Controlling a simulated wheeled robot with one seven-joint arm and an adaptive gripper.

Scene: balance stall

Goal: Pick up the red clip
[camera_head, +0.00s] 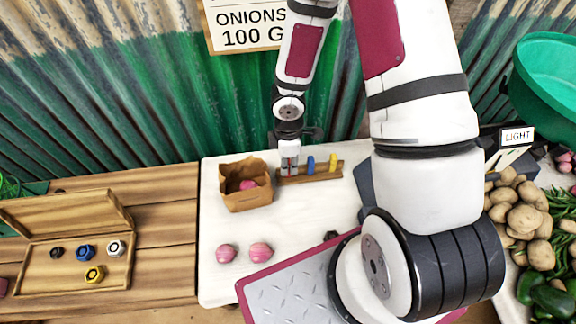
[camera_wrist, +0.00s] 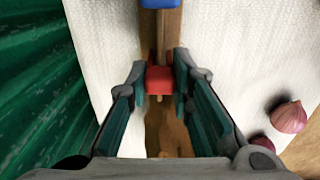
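The red clip (camera_wrist: 160,80) sits on the left end of a wooden rail (camera_head: 325,171). In the wrist view it lies between the two fingertips of my gripper (camera_wrist: 160,84), with a finger close on each side. The fingers stand apart, and I see no clear grip on the clip. In the head view my gripper (camera_head: 289,164) points down at the rail's left end and mostly hides the red clip. A blue clip (camera_head: 311,165) and a yellow clip (camera_head: 333,162) stand farther right on the rail. The blue clip also shows at the top of the wrist view (camera_wrist: 160,3).
A brown paper bag (camera_head: 248,197) with an onion stands just left of the rail. Two onions (camera_head: 243,253) lie on the white table (camera_head: 215,285) in front. A wooden box (camera_head: 45,275) with several coloured knobs is at left. Corrugated metal stands behind.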

